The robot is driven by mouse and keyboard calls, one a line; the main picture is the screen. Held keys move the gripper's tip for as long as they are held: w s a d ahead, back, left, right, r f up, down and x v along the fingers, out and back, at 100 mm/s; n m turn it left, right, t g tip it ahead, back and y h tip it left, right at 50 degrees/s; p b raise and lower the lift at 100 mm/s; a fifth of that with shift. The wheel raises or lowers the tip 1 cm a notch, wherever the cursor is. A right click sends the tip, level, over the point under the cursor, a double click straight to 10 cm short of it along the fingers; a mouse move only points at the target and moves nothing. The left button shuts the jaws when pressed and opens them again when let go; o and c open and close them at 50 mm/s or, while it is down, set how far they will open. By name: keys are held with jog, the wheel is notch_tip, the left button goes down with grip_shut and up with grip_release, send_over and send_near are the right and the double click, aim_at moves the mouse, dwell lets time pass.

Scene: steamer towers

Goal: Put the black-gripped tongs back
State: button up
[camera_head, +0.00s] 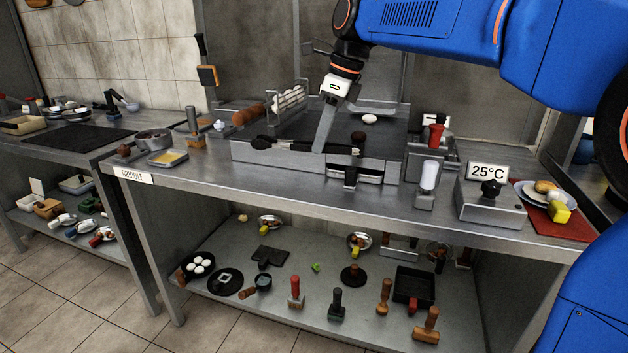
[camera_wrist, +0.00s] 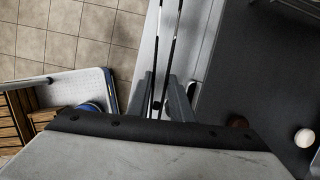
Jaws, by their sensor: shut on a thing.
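The black-gripped tongs (camera_head: 285,145) lie roughly level along the front of the griddle (camera_head: 392,128), their black grips toward the left. My gripper (camera_head: 319,149) reaches down from above and is shut on the tongs near their middle. In the wrist view the tongs (camera_wrist: 170,45) run as two thin bars away from between my fingers (camera_wrist: 163,92). I cannot tell whether the tongs touch the griddle's front edge or hang just above it.
A white egg-like item (camera_head: 370,119) and a dark brown round item (camera_head: 358,136) sit on the griddle. A wire rack with white items (camera_head: 290,99) stands at its back left. A red-topped bottle (camera_head: 435,136) and a 25°C display (camera_head: 487,172) stand right. The counter's front strip (camera_head: 300,190) is mostly clear.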

jog(key=shift+w+d+f, duration=0.1)
jog(key=shift+f, duration=4.85)
jog(key=o, duration=1)
jog(key=shift+f, duration=0.1)
jog(key=shift+c, duration=0.2)
jog(key=v, duration=1.2)
jog(key=shift+d, duration=0.1)
